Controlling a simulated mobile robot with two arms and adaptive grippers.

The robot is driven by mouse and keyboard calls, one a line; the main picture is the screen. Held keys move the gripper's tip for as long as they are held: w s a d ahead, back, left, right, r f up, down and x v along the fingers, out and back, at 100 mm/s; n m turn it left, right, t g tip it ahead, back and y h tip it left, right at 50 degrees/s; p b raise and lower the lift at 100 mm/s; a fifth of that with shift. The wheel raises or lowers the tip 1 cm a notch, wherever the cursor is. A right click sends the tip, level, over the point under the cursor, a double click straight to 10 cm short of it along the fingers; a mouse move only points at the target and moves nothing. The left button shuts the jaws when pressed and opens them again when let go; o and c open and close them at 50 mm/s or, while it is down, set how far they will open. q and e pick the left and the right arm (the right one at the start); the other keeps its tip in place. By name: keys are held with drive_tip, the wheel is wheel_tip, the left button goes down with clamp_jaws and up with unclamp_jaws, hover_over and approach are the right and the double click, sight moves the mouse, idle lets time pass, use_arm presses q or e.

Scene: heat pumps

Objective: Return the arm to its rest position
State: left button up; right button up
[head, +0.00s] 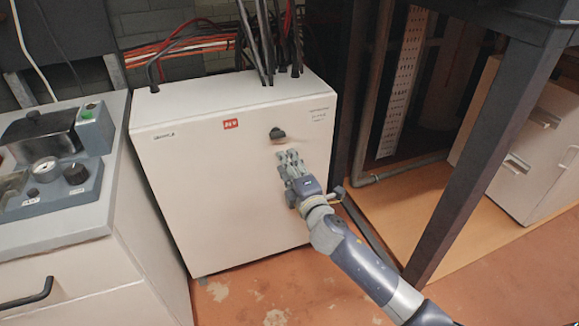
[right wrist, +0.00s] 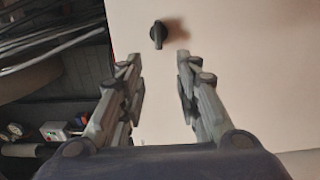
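My right arm comes in from the lower right in the head view. Its gripper (head: 289,158) is in front of the white cabinet (head: 215,185), a little below and right of the black knob (head: 277,133). In the right wrist view the gripper (right wrist: 157,65) has its two fingers spread apart with nothing between them. The knob (right wrist: 158,34) shows beyond the fingertips, apart from them, against the cabinet face (right wrist: 230,50). My left arm and gripper do not show in either view.
A grey control unit with a gauge (head: 46,170) stands at the left. A dark metal post (head: 480,150) rises right of my arm. Black cables (head: 265,45) enter the cabinet top. Another white unit (head: 535,150) stands at the far right. Some reddish floor (head: 250,285) is clear in front.

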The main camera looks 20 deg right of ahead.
drive_tip(key=shift+s, duration=0.35)
drive_tip(key=s+d+f+m+g+h, duration=0.1)
drive_tip(key=s+f+m+g, duration=0.4)
drive_tip(key=f, duration=0.8)
drive_tip(key=s+d+f+m+g+h, duration=0.1)
drive_tip(key=s+d+f+m+g, duration=0.15)
drive_tip(key=s+f, duration=0.8)
drive_tip(key=s+a+f+m+g, duration=0.2)
drive_tip(key=s+f+m+g, duration=0.25)
drive_tip(key=s+f, duration=0.85)
drive_tip(key=s+a+f+m+g+y, duration=0.1)
drive_tip(key=s+f+m+g, duration=0.1)
drive_tip(key=s+f, duration=0.4)
drive_tip(key=s+a+f+m+g+y, duration=0.1)
drive_tip(key=s+f+m+g, duration=0.15)
drive_tip(key=s, duration=0.55)
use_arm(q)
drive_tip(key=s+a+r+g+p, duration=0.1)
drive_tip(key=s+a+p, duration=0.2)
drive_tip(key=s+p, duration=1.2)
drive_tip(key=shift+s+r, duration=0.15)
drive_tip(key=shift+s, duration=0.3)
use_arm(e)
drive_tip(key=s+d+r, duration=0.1)
drive_tip(key=s+d, duration=0.1)
drive_tip(key=s, duration=1.3)
drive_tip(key=shift+d+h, duration=0.3)
drive_tip(key=shift+d, duration=0.1)
drive_tip(key=shift+g, duration=0.25)
